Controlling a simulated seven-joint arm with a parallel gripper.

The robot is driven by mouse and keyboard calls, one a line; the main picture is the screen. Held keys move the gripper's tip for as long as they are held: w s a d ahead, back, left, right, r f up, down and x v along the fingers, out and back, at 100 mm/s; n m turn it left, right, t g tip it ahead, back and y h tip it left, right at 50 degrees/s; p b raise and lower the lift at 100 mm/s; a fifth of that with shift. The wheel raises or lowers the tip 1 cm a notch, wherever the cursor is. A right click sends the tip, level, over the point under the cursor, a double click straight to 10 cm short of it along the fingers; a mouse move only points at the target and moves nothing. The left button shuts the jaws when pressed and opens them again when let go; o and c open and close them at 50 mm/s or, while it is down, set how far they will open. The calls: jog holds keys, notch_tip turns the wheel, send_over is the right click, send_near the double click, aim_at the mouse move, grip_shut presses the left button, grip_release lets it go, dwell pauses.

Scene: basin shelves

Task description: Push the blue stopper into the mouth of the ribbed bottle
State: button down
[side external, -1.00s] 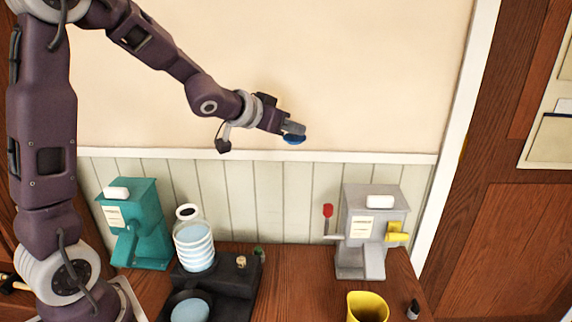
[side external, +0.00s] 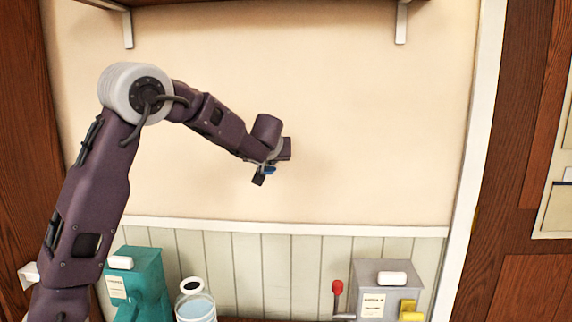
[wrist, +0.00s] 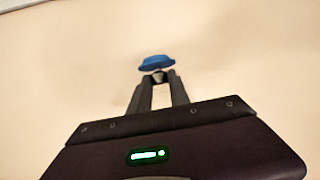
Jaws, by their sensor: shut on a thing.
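My gripper (wrist: 158,80) is shut on the blue stopper (wrist: 157,62), which sits at its fingertips in the wrist view. In the side external view the stopper (side external: 270,171) is a small blue patch beside my gripper, high in front of the bare wall. The ribbed bottle (side external: 196,308) shows at the bottom edge of the side view, with a pale blue body and a white neck. Its round dark mouth (side external: 191,285) is open and faces up. The stopper is well above the bottle and to its right in the picture. The bottle's lower part is cut off.
A teal machine (side external: 137,285) stands just left of the bottle. A grey machine (side external: 383,290) with a red-knobbed lever stands at the lower right. A shelf (side external: 270,8) on brackets crosses the top. The wall area around my gripper is clear.

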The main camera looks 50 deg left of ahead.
jog(key=s+a+f+n+g+y, duration=0.2)
jog(key=s+a+f+n+g, duration=0.5)
jog(key=s+f+n+g, duration=0.3)
jog(key=s+d+f+n+g+h, duration=0.2)
jog(key=s+d+f+n+g, duration=0.2)
jog(key=s+f, duration=0.5)
jog(key=s+n+g, duration=0.1)
jog(key=s, duration=0.1)
jog(key=shift+s+f, duration=0.25)
jog(key=shift+s, duration=0.1)
jog(key=shift+d, duration=0.1)
jog(key=shift+w+f, duration=0.15)
jog(key=shift+f, duration=2.75)
jog(key=shift+f, duration=0.4)
jog(key=shift+f, duration=0.2)
